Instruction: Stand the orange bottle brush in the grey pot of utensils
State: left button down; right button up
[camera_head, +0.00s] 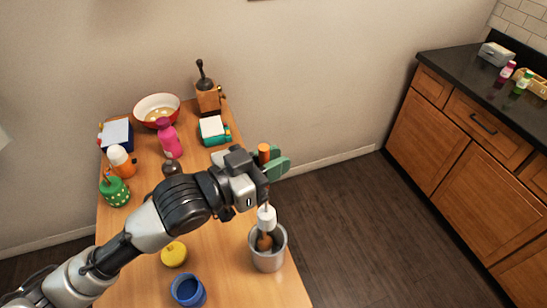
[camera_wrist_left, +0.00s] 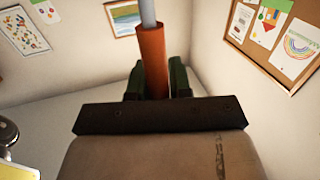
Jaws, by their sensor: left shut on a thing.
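My left gripper (camera_head: 276,166) is shut on the orange handle of the bottle brush (camera_head: 263,152), near the table's right edge. The handle (camera_wrist_left: 153,62) also shows between the green fingers in the left wrist view, with a grey rod running out beyond it. In the head view the brush hangs about upright, its white head (camera_head: 267,218) low. The grey pot (camera_head: 268,262) stands below at the table's front right, with a brown utensil (camera_head: 264,242) in it. The white head overlaps the pot's far rim; I cannot tell whether it is inside. My right gripper is out of view.
A blue cup (camera_head: 188,291) and a yellow lidded thing (camera_head: 174,254) stand left of the pot. A pink bottle (camera_head: 169,139), a red bowl (camera_head: 157,108), a grinder (camera_head: 207,95) and a green pot (camera_head: 115,191) stand farther back. Bare tabletop (camera_head: 222,262) lies beside the grey pot.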

pick_arm(q)
jog(key=shift+w+f+b, duration=0.15)
jog(key=shift+f+b, duration=4.65)
jog(key=shift+f, duration=1.8)
jog(key=c, duration=1)
grip_release()
jog(key=shift+o, duration=0.2)
